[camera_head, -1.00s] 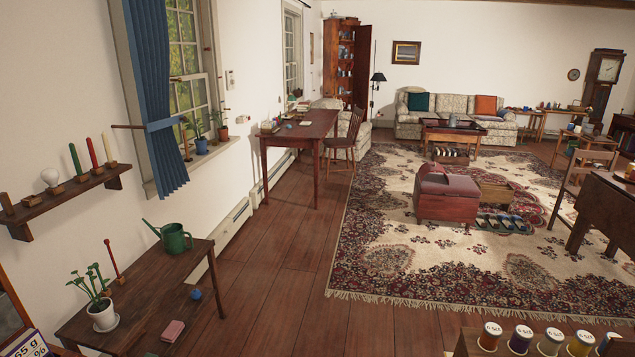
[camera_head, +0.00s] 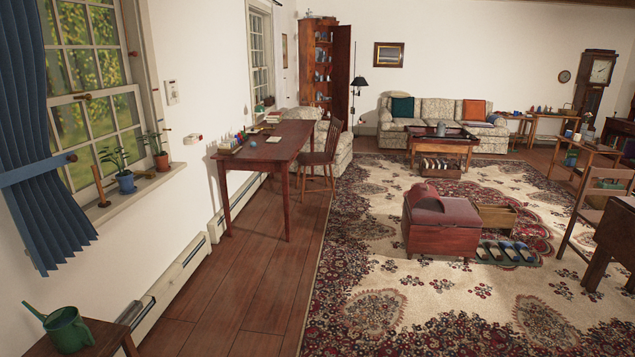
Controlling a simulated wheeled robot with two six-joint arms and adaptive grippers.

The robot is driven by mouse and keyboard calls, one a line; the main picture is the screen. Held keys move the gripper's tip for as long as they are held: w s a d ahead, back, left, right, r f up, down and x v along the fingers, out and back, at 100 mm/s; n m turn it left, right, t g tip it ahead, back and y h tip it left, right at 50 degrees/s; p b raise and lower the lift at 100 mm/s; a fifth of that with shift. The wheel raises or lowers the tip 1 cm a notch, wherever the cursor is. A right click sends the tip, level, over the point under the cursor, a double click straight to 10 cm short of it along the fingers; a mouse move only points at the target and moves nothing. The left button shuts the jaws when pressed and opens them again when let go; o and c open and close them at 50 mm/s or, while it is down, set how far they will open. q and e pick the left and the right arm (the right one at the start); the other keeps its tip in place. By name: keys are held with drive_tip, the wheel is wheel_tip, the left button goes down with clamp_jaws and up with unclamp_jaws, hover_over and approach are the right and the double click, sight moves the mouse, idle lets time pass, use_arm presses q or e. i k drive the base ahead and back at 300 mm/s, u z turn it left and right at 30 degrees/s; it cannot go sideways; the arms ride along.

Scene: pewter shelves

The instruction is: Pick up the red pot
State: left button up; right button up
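A small reddish-orange pot (camera_head: 161,161) with a green plant in it stands on the windowsill at the left. It stands upright near the sill's right end. A blue pot (camera_head: 126,183) with a plant stands on the same sill, to its left and nearer to me. Neither of my grippers shows in this view.
A green watering can (camera_head: 68,329) stands on a small table at the lower left. A blue curtain (camera_head: 45,160) hangs left of the window. A red-brown desk (camera_head: 265,150) and chair (camera_head: 320,160) stand ahead by the wall. Wooden floor (camera_head: 240,290) is clear along the wall.

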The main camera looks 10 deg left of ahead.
sight(161, 159)
drive_tip(key=u, duration=0.45)
drive_tip(key=i, duration=3.1)
drive_tip(key=u, duration=0.6)
drive_tip(key=i, duration=1.85)
drive_tip(key=u, duration=0.15)
